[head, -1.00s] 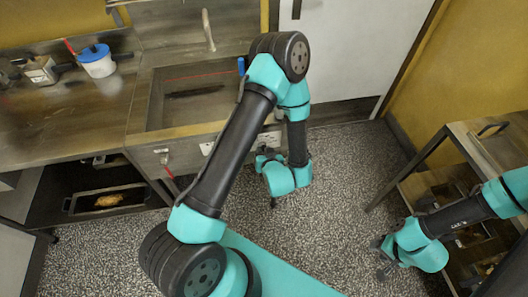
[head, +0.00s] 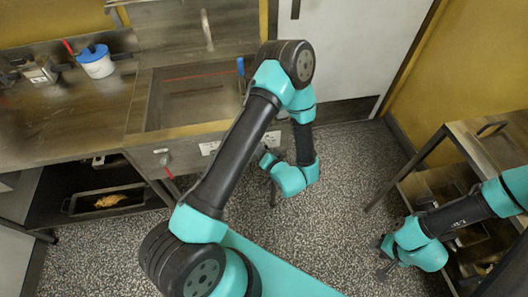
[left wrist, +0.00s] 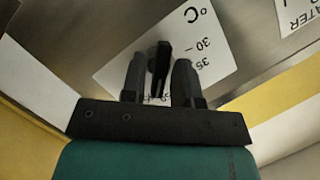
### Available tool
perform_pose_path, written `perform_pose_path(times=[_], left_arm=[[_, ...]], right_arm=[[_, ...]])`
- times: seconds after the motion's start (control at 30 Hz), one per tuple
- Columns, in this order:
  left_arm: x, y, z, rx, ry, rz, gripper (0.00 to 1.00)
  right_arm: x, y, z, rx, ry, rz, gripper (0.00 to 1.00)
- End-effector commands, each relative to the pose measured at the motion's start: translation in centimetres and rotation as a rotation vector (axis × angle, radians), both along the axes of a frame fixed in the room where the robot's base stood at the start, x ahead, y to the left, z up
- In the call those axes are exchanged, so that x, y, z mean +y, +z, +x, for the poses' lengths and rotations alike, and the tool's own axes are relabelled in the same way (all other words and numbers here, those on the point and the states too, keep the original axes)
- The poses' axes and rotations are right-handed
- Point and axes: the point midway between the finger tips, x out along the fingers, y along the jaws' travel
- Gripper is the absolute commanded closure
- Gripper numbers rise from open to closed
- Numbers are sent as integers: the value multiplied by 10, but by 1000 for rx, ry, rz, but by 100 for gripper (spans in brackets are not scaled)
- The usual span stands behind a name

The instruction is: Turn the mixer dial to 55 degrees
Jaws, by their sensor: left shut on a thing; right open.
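The mixer dial (left wrist: 159,62) is a black bar-shaped knob on a white scale plate (left wrist: 208,62), seen in the left wrist view. The plate reads °C, with 30 and 35 legible beside a finger; lower marks are partly covered. My left gripper (left wrist: 158,78) has one finger on each side of the knob and is shut on it. In the head view, the left wrist is against the front panel below the sink, and its fingers and the dial cannot be made out. My right gripper (head: 381,258) is open and empty above the floor, away from the panel.
A second label (left wrist: 298,14) ending in "ATER" is beside the scale plate. The sink (head: 190,98) and counter are above the panel. A blue-lidded white pot (head: 96,62) stands at left. A shelf unit (head: 490,150) is at right. Speckled floor between is clear.

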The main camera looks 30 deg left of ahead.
Motion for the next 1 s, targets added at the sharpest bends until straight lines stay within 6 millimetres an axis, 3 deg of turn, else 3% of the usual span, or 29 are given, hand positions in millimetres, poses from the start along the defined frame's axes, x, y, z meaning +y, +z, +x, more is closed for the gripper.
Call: perform_pose_path(times=[0.67,0.7,0.77,1.0], left_arm=[[2,-1,2,55,2,68,95],[2,-1,2,55,2,68,68],[2,0,2,55,3,68,62],[0,0,1,56,1,68,62]], right_arm=[[0,0,0,0,0,0,57],[0,0,0,0,0,0,57],[0,0,0,0,0,0,57],[0,0,0,0,0,0,57]])
